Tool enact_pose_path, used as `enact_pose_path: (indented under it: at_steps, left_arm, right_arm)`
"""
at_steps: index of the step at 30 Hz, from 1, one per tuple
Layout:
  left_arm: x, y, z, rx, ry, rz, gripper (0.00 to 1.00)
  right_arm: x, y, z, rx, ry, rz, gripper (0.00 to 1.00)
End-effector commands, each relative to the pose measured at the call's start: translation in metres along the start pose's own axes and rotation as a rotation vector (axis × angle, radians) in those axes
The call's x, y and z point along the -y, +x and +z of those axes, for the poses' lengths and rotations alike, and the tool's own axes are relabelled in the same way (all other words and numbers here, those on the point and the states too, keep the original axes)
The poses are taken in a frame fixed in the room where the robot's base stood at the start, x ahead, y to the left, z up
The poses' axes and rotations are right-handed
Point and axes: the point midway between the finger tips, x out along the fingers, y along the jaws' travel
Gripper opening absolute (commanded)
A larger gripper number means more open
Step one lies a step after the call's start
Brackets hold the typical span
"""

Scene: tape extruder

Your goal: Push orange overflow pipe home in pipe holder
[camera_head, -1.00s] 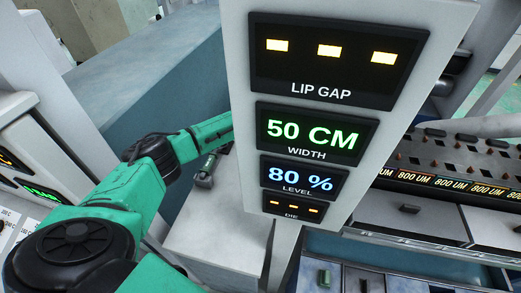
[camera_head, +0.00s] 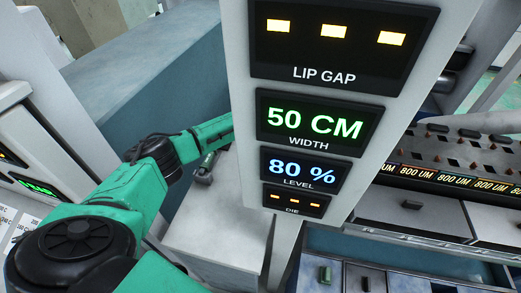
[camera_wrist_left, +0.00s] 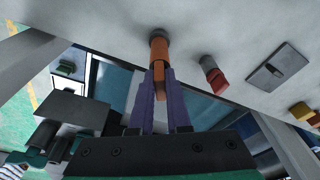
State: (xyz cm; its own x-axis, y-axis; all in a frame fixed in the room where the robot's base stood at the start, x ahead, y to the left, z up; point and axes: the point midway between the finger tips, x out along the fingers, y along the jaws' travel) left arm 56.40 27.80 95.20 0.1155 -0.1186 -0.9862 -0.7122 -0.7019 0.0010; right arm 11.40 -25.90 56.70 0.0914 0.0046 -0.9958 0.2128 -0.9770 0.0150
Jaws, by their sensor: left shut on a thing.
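The orange overflow pipe (camera_wrist_left: 158,52) shows at the top middle of the left wrist view. Its far end meets a grey round pipe holder (camera_wrist_left: 157,33) on a pale surface. How deep the pipe sits in the holder cannot be told. My left gripper (camera_wrist_left: 159,75) has purple fingers on either side of the pipe's near end and is shut on it. In the head view my left arm reaches in from the left and passes behind the display column (camera_head: 236,130), which hides the gripper and pipe. My right gripper is in neither view.
In the left wrist view a red-tipped pipe (camera_wrist_left: 213,75) in its own holder, a grey plate with a lever (camera_wrist_left: 277,68) and a yellow piece (camera_wrist_left: 302,112) lie to the right. The display column stands close to my arm. A drawered bench (camera_head: 420,215) is at the right.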

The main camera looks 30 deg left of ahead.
Motion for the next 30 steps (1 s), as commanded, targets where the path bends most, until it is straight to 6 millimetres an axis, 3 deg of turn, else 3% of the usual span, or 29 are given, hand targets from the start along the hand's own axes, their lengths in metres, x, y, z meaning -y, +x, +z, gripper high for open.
enact_pose_path:
  at_steps: [2, 3, 6, 14, 18, 23, 30]
  left_arm:
    - [0.000, 0.003, 0.000, -0.001, 0.000, 0.000, 0.00]
    - [0.000, 0.003, 0.000, -0.001, 0.000, 0.000, 0.19]
    - [0.000, 0.002, 0.000, -0.001, 0.000, 0.000, 0.50]
    - [0.000, 0.002, 0.000, 0.000, 0.000, 0.000, 0.50]
    - [0.000, -0.007, 0.000, -0.001, 0.001, 0.000, 0.50]
    - [0.002, -0.044, 0.000, -0.004, 0.002, -0.005, 0.50]
    - [0.001, -0.114, 0.000, -0.004, 0.002, -0.004, 0.50]
  right_arm:
    - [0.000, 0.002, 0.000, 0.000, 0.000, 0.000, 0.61]
    - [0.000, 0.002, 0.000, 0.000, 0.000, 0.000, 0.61]
    - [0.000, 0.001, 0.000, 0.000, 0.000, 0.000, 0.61]
    - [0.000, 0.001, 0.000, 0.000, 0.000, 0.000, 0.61]
    - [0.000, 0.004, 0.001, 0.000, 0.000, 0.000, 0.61]
    - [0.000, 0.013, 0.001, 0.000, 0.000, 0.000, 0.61]
    - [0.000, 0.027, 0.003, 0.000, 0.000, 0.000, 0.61]
